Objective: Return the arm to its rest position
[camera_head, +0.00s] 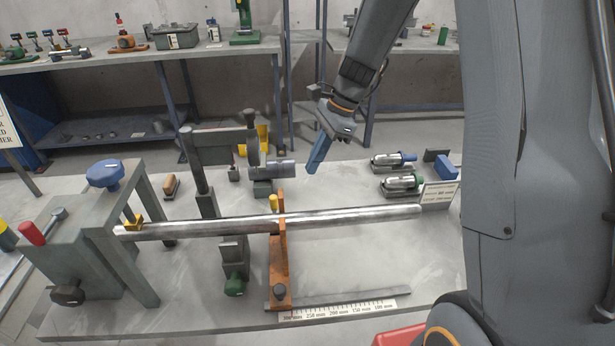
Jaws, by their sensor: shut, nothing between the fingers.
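My gripper (318,158) hangs above the back of the grey bench, at the end of my arm coming down from the upper right. Its blue fingers are shut and hold nothing. It is right of a grey cylinder (272,169) and apart from it. A long metal rod (350,217) runs across the bench below the gripper.
A ruler strip (340,308) lies along the front of the bench (195,295). A blue knob (104,174) and red handle (32,233) stand at left. A shelf bench (90,65) stands behind.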

